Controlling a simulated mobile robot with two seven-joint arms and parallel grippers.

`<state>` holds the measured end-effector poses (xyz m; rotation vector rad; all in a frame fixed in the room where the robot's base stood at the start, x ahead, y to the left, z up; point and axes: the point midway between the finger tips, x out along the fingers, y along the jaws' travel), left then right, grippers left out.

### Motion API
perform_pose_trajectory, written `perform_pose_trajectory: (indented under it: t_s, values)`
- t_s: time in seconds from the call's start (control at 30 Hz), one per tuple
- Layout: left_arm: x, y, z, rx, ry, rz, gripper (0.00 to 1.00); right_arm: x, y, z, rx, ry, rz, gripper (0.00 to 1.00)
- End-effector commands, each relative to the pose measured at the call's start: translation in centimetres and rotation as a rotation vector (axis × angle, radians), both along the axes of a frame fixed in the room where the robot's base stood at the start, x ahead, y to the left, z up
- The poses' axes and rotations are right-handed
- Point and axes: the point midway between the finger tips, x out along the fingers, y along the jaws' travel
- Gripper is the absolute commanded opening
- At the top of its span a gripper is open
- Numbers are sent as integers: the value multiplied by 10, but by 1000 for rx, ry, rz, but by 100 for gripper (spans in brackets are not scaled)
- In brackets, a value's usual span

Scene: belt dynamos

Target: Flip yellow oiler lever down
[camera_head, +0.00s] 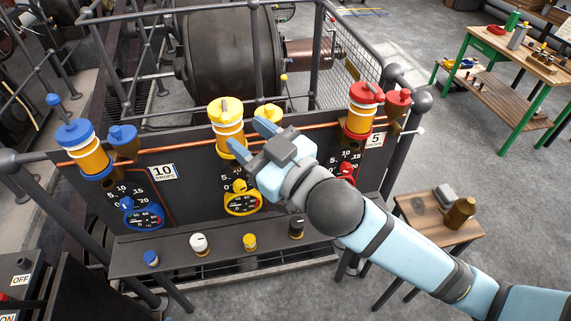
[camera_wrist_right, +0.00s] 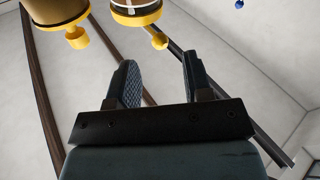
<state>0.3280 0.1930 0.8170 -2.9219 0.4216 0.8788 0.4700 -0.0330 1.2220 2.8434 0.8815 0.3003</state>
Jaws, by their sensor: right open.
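The yellow oiler (camera_head: 229,122) stands on the dark panel, with an amber glass body, a white band and a yellow cap. My right gripper (camera_head: 252,138) is open and empty, just right of the oiler. In the right wrist view its fingers (camera_wrist_right: 158,62) are apart, below a yellow-ringed body (camera_wrist_right: 136,14) with a small yellow ball (camera_wrist_right: 159,41). My left gripper is not in view.
A blue oiler (camera_head: 85,150) is at left and a red oiler (camera_head: 361,112) at right. A copper pipe (camera_head: 310,130) runs along the panel top. Below are a yellow-rimmed gauge (camera_head: 242,204) and a shelf (camera_head: 180,262) with several knobs. A small wooden table (camera_head: 425,215) is at right.

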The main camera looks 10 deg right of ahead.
Motion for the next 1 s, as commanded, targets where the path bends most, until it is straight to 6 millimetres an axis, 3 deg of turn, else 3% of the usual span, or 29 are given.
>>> perform_pose_trajectory:
  t_s: [0.2,0.3,0.6,1.0]
  values:
    - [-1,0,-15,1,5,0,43,-45,-32,-12,0,4,1,46]
    - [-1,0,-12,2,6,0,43,-59,-42,-10,0,5,0,46]
    - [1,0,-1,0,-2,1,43,-74,-53,-13,0,1,0,46]
    - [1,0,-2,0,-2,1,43,-75,-53,-14,1,1,0,46]
